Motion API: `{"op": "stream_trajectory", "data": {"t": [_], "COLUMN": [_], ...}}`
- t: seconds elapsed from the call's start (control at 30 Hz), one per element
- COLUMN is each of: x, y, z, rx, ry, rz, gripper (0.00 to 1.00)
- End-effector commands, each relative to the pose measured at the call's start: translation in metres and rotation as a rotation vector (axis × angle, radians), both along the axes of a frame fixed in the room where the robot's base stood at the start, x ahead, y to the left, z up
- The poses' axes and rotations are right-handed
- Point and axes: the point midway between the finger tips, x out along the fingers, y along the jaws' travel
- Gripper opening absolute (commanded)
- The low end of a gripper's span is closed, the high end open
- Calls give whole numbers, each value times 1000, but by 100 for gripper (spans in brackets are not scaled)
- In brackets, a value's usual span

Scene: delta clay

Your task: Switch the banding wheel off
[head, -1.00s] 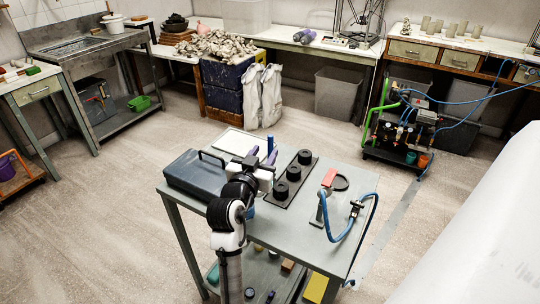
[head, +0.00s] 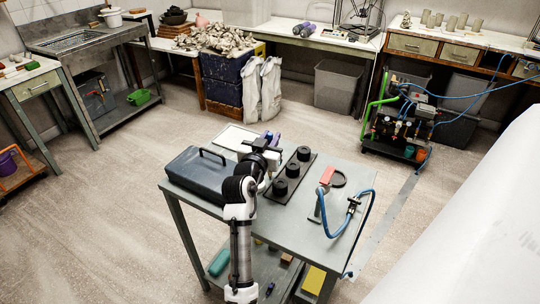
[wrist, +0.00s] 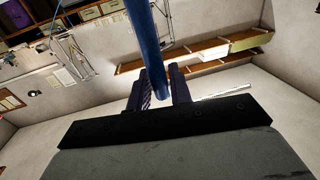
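I cannot clearly make out a banding wheel or its switch. My gripper (head: 273,140) is over the table's far part, beside the dark case and left of the black strip. In the wrist view my gripper's dark blue fingers (wrist: 160,90) are close together, with a blue rod (wrist: 150,45) between them. The rod appears gripped and runs up out of the picture. No wheel shows in the wrist view.
A blue-grey case (head: 202,172) fills the table's left end. A black strip (head: 276,194) with three black cylinders lies mid-table.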

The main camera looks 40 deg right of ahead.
Motion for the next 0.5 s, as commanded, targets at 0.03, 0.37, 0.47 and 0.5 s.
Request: {"op": "stream_trajectory", "data": {"t": [0.03, 0.37, 0.47, 0.5], "x": [0, 0, 0, 0], "y": [0, 0, 0, 0], "z": [0, 0, 0, 0], "rx": [0, 0, 0, 0], "ry": [0, 0, 0, 0], "rz": [0, 0, 0, 0], "gripper": [14, 0, 0, 0]}}
